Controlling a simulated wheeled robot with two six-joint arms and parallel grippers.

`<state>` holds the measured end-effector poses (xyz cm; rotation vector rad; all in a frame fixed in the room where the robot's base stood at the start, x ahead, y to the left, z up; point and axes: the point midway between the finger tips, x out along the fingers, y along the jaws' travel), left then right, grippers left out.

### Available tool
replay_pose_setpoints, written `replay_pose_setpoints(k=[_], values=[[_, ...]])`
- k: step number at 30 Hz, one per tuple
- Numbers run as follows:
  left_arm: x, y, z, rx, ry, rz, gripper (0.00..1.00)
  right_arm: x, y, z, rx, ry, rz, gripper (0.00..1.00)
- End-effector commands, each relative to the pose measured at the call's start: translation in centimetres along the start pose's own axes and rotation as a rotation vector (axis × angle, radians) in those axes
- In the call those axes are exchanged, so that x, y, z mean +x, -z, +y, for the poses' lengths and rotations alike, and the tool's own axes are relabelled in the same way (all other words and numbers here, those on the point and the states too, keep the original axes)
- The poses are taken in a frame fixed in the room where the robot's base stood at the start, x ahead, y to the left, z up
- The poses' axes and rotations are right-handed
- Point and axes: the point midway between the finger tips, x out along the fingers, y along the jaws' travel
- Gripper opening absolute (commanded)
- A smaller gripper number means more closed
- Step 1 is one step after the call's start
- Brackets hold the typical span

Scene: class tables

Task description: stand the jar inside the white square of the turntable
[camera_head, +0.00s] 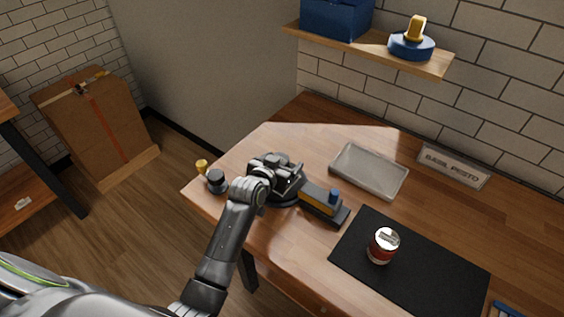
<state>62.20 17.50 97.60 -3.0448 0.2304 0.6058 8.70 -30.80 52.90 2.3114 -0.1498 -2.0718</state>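A jar (383,246) with a silver lid and a red and white body stands upright on a black mat (437,278) at the right of the table. My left arm reaches in from the lower left. My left gripper (287,180) is over a dark device near the table's left part, well apart from the jar. Its fingers do not show clearly. The dark device, perhaps the turntable, has a yellow-sided arm (322,203) with a blue knob. No white square shows; my gripper covers part of the device. My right gripper is out of view.
A grey tray (369,171) lies behind the mat, and a "BASIL PESTO" sign (453,166) stands by the wall. A small dark object with a yellow top (216,181) is at the left table edge. A shelf (380,46) overhangs the back. Bare wood lies between tray and mat.

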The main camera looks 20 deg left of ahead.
Motion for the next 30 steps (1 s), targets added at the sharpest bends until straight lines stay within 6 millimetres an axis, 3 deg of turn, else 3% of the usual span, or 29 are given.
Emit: replay_pose_setpoints(k=[10,14,30], values=[[-0.2,0.2,0.0,0.0,0.0,0.0,0.77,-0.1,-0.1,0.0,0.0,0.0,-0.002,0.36],[-1.3,0.2,0.0,-0.001,0.0,0.002,0.77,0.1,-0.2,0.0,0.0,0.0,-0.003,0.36],[-9.6,0.1,0.0,-0.001,0.0,0.001,0.77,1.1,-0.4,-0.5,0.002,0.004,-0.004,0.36]])
